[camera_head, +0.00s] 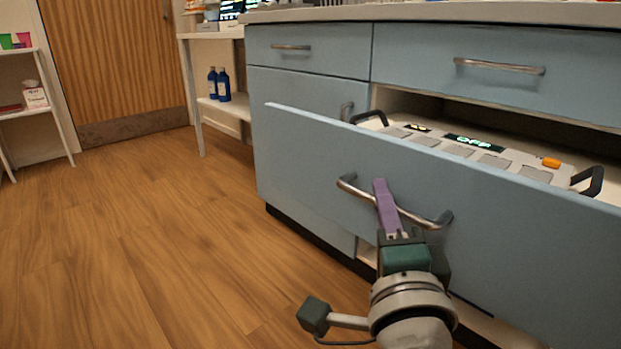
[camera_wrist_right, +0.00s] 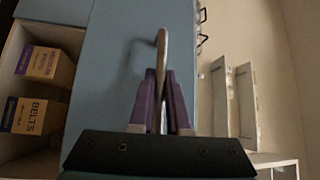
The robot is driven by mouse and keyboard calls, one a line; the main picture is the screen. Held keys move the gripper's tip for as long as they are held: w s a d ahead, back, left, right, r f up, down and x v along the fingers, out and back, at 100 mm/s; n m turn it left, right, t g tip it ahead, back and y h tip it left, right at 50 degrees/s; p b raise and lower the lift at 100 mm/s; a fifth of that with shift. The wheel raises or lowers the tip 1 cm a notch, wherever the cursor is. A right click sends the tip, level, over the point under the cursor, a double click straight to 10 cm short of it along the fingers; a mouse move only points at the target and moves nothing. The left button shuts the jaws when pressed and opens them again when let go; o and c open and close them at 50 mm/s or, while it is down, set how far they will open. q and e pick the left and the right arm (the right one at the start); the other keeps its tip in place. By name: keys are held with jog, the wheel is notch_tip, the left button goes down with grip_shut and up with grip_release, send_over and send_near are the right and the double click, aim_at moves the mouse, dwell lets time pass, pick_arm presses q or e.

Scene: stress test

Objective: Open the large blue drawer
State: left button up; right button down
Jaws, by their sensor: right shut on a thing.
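The large blue drawer (camera_head: 300,135) is pulled out from the cabinet in the head view, and its inside shows. Its curved metal handle (camera_head: 432,222) is on the front panel. My right gripper (camera_head: 384,195), with purple fingers, is shut on this handle. In the right wrist view the purple fingers (camera_wrist_right: 161,90) close on both sides of the handle (camera_wrist_right: 162,50), against the blue drawer front (camera_wrist_right: 110,70). Inside the drawer lies a pale device (camera_head: 480,155) with black side handles and a lit display. My left gripper is not in view.
Closed drawers with metal handles (camera_head: 500,66) sit above the open one. A shelf with blue bottles (camera_head: 223,84) stands behind, at the left. Boxes (camera_wrist_right: 33,115) sit in an open compartment in the right wrist view. The wooden floor (camera_head: 150,240) at left is clear.

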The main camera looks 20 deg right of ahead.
jog(key=shift+s+a, duration=0.35)
jog(key=shift+a, duration=0.5)
jog(key=shift+s+a, duration=0.35)
jog(key=shift+a, duration=0.5)
jog(key=c, duration=0.9)
grip_release()
jog(key=shift+s, duration=0.1)
jog(key=p+v, duration=0.2)
jog(key=v, duration=0.7)
jog(key=shift+s+a, duration=0.15)
jog(key=shift+s, duration=0.15)
